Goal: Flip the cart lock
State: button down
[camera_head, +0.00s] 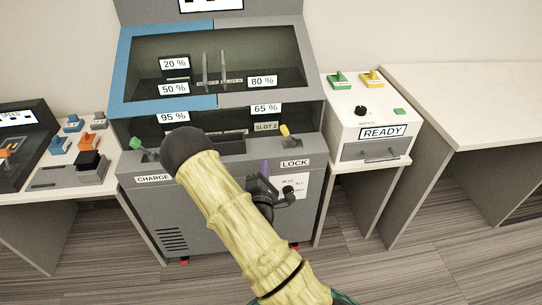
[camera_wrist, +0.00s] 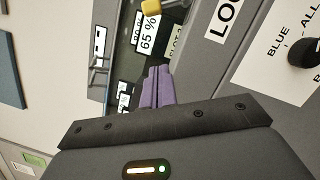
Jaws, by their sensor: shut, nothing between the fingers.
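The cart (camera_head: 220,170) is a grey cabinet with a blue left frame. A yellow-tipped lever (camera_head: 285,129) stands on its sloped ledge above the LOCK label (camera_head: 294,163). The yellow tip (camera_wrist: 151,7) also shows at the top of the wrist view, with the LOCK label (camera_wrist: 224,18) to its right. My gripper (camera_head: 265,168) is in front of the cart, left of the LOCK label and below the lever. Its purple fingers (camera_wrist: 157,86) are shut with nothing between them. They look apart from the lever. My arm hides part of the cart front.
A green lever (camera_head: 148,155) stands above the CHARGE label (camera_head: 153,179). A dark knob (camera_wrist: 305,52) sits by a paper sheet on the front. The far-right table (camera_head: 465,90) is bare.

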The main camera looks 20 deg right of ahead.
aim_at(267, 154)
jog(key=x, duration=0.8)
jog(key=shift+w+d, duration=0.2)
jog(key=d, duration=0.1)
jog(key=d+r, duration=0.2)
jog(key=shift+s+d, duration=0.1)
jog(key=shift+d, duration=0.2)
jog(key=shift+s+d+r, duration=0.1)
